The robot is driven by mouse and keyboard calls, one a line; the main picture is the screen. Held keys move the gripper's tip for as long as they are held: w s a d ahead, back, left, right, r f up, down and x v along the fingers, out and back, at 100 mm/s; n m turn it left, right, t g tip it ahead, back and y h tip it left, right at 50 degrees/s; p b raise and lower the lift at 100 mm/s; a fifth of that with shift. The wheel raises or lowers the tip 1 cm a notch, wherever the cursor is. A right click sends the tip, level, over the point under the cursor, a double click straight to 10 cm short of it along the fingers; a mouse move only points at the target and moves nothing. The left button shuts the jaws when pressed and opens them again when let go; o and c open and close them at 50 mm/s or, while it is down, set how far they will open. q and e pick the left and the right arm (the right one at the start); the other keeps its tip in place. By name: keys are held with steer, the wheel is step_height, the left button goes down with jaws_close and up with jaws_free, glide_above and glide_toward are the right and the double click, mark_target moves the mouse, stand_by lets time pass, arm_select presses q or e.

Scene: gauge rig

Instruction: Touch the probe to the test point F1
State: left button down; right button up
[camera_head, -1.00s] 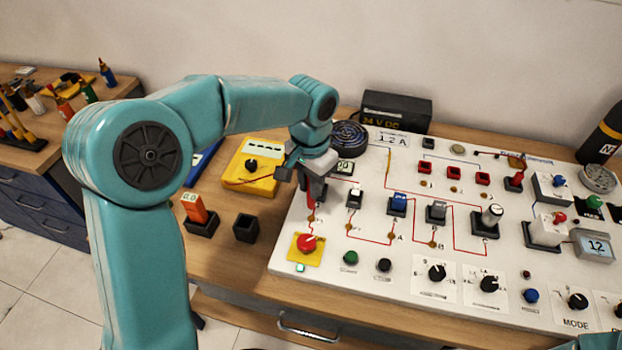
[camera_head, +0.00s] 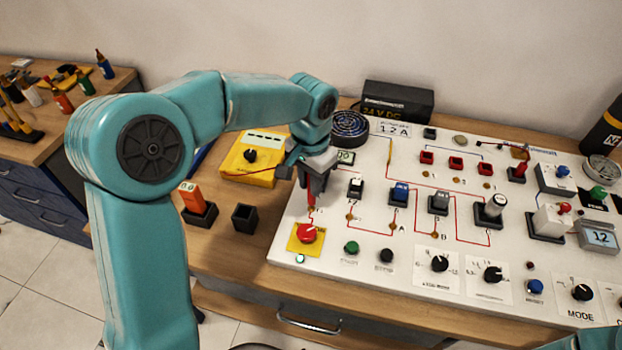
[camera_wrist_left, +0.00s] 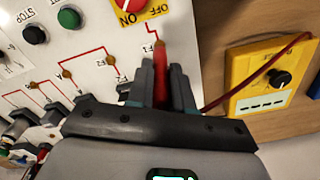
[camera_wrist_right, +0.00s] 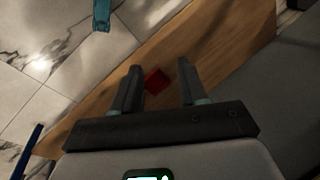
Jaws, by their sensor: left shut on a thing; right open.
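My left gripper (camera_head: 308,182) is shut on a red probe (camera_wrist_left: 161,65) and holds it pointing down over the board's left part. In the left wrist view the probe's tip is at or just above a gold test point beside the yellow ON/OFF plate (camera_wrist_left: 140,10); I cannot tell whether they touch. The probe's red lead runs to a yellow meter (camera_head: 250,160), also in the left wrist view (camera_wrist_left: 262,85). My right gripper (camera_wrist_right: 158,88) is open and empty above a wooden surface.
The white panel (camera_head: 350,245) carries red traces, gold points, switches and knobs. A red knob (camera_head: 306,233) stands close in front of the probe. An orange device (camera_head: 193,197) and an empty black holder (camera_head: 244,218) stand left of the panel. A red patch (camera_wrist_right: 156,82) shows below my right gripper.

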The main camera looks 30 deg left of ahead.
arm_select(q)
steer(key=shift+r, duration=0.15)
stand_by(0.4)
step_height(320, 180, up, 8)
steer(key=p, duration=0.6)
steer(key=shift+p, duration=0.4)
